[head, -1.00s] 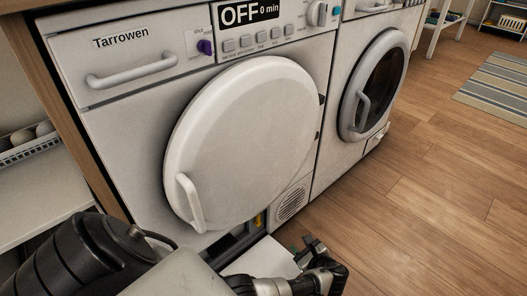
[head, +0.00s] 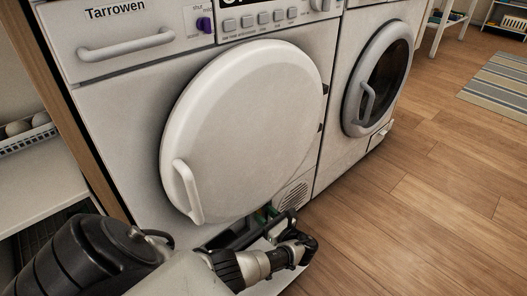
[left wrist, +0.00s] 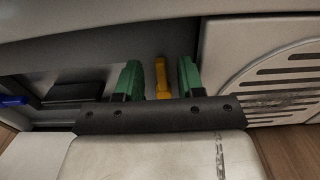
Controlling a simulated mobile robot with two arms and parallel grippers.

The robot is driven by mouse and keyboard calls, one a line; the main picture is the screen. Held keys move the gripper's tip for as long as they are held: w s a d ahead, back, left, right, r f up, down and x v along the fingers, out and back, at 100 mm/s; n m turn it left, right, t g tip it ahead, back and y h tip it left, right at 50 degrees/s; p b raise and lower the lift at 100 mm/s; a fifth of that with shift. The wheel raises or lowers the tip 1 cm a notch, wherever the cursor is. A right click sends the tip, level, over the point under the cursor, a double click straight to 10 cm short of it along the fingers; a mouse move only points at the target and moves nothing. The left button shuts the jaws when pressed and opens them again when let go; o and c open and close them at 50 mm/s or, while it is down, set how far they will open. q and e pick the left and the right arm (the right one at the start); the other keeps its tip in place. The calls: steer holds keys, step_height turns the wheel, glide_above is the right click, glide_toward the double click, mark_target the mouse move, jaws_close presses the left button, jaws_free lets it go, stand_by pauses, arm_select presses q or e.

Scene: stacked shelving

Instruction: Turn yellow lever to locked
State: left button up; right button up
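The yellow lever (left wrist: 162,78) stands upright in the open recess at the bottom of the left machine, in the left wrist view. My left gripper (left wrist: 158,78) is open, with one green finger on each side of the lever. Gaps show between the lever and both fingers; I cannot tell whether the fingers reach its depth. In the head view my left gripper (head: 268,214) is at the recess below the round door, and the lever is not clearly visible there. My right gripper is in neither view.
The closed white round door (head: 245,135) bulges out just above my gripper. A vent grille (left wrist: 285,75) is right of the recess. A blue part (left wrist: 13,100) and a dark block (left wrist: 76,92) are to its left. The wooden floor (head: 420,220) is clear.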

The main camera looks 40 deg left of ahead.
arm_select(q)
steer(key=shift+a, duration=0.4)
steer(key=shift+c, duration=0.3)
jaws_close()
